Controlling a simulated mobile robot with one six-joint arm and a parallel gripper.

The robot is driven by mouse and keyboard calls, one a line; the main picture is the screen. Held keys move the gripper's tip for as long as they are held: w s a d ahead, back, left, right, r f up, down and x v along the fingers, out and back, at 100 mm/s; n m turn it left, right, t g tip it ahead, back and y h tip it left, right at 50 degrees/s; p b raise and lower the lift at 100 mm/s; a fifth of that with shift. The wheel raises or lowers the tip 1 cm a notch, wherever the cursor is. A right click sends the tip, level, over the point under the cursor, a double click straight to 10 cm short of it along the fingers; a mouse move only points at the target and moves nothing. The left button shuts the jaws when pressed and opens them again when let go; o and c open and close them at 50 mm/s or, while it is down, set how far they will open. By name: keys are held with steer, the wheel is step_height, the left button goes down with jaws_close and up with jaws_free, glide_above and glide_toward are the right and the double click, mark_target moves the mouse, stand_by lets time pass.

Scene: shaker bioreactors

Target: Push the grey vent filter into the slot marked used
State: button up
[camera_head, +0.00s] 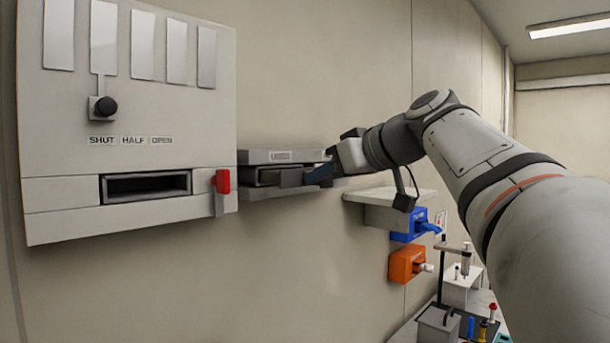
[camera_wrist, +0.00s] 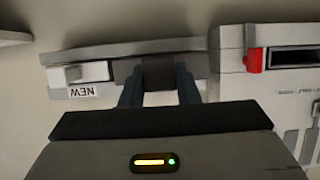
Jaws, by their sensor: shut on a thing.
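The grey vent filter (camera_head: 290,178) is a dark grey block between the fingers of my gripper (camera_head: 319,172). In the wrist view the filter (camera_wrist: 158,74) sits between both fingertips, against the front of the wall rack (camera_wrist: 195,62). In the head view its left end is at the dark slot opening (camera_head: 266,177) of the rack, under a small label (camera_head: 281,156) too blurred to read surely. How deep it sits in the slot cannot be told. A NEW label (camera_wrist: 82,92) shows upside down beside a lighter block (camera_wrist: 85,72) in another slot.
Left of the rack is a large wall panel (camera_head: 60,130) with a red latch (camera_head: 222,182), an open slot (camera_head: 146,186) and a black knob (camera_head: 105,106). A shelf (camera_head: 392,200) with blue (camera_head: 408,225) and orange (camera_head: 406,265) fittings lies below my arm.

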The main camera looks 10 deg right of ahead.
mark_target(306, 169)
steer(key=shift+w+a, duration=0.6)
steer(key=shift+w, duration=0.25)
steer(key=shift+w+a, duration=0.65)
steer(key=shift+w, duration=0.2)
steer(key=shift+w+a, duration=0.6)
steer(key=shift+w, duration=0.25)
stand_by(3.5)
steer(key=o, duration=1.1)
steer(key=shift+c, duration=0.2)
steer(key=b+v, duration=0.1)
steer(key=v, duration=0.7)
steer(key=shift+b, duration=0.35)
steer(key=shift+a, duration=0.1)
